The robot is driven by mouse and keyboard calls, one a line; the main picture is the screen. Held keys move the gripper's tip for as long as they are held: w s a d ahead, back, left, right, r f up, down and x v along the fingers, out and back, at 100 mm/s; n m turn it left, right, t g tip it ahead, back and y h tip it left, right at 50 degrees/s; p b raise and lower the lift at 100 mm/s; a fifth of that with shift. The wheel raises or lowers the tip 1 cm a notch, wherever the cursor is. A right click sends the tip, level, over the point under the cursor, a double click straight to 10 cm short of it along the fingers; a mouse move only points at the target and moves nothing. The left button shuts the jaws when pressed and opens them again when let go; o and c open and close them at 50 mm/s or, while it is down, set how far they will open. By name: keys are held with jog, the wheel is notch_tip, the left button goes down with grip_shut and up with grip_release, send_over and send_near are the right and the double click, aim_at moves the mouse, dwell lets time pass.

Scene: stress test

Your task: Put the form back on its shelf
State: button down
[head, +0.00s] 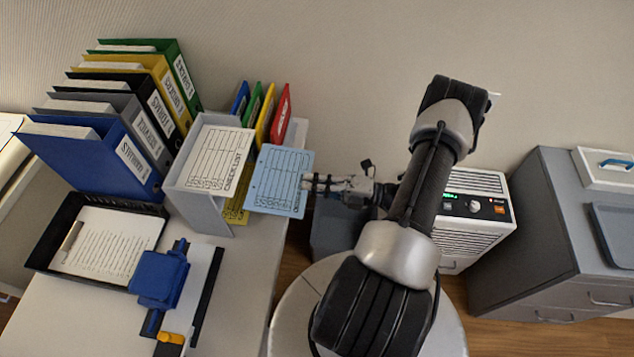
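A light blue form (278,181) with a printed grid is held out by my gripper (308,184), which is shut on its right edge. The form is beside the right side of a grey-white shelf unit (203,205) on the desk, and its left edge overlaps the unit in the head view. A white checklist form (216,158) lies on the top of the unit. A yellow form (237,208) shows lower down, partly hidden behind the blue one. I cannot tell whether the blue form touches the unit.
Several ring binders (92,158) stand left of the unit, and thin coloured folders (262,116) behind it. A black tray (108,243) with a clipboard and a blue punch (160,275) are in front. A white heater-like appliance (478,215) and grey cabinet (545,250) stand right.

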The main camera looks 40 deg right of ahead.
aim_at(298, 182)
jog(key=shift+f+p+x, duration=0.2)
jog(key=shift+x, duration=1.9)
jog(key=shift+f+p+x, duration=0.15)
jog(key=shift+p+x, duration=0.05)
jog(key=shift+x, duration=1.9)
jog(key=shift+g+h, duration=0.3)
jog(key=shift+g, duration=0.1)
jog(key=shift+f+p+x, duration=0.1)
jog(key=shift+p+x, duration=0.35)
jog(key=shift+x, duration=1.1)
jog(key=shift+f+p+x, duration=0.15)
jog(key=shift+p+x, duration=0.25)
jog(key=shift+x, duration=1.15)
jog(key=shift+x, duration=0.75)
jog(key=c, duration=2.4)
grip_release()
jog(key=c, duration=1.7)
grip_release()
jog(key=v, duration=1.2)
